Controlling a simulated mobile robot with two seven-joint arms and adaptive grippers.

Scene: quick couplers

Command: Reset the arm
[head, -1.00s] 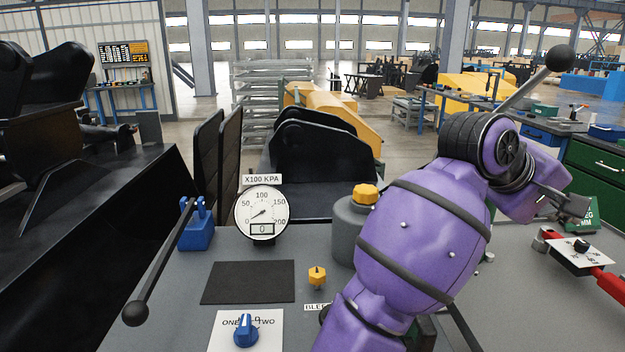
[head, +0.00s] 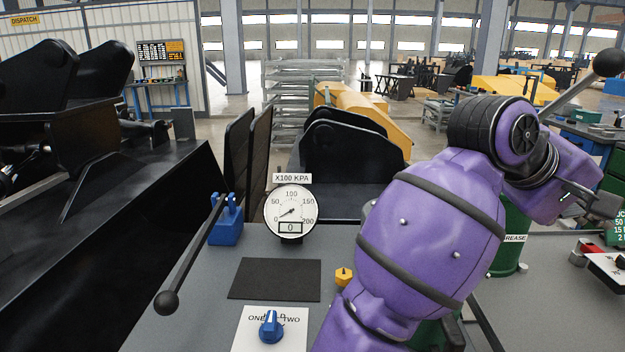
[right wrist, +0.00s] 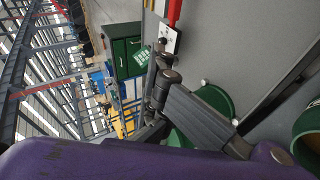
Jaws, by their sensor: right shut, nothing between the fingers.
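My purple right arm fills the right half of the head view. Its gripper (head: 606,204) is at the right edge there, above the grey bench and small in the picture. In the right wrist view the dark fingers of this gripper (right wrist: 163,62) are together with nothing between them. They are near a white plate with a red bar (right wrist: 170,38). My left arm and gripper do not show clearly in either view.
The grey bench carries a dial gauge (head: 291,212) reading 0, a blue-based lever (head: 226,222), a blue knob (head: 270,327) and a dark mat (head: 274,279). A green grease drum (head: 513,240) stands behind my right arm. Black machinery (head: 110,250) is on the left.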

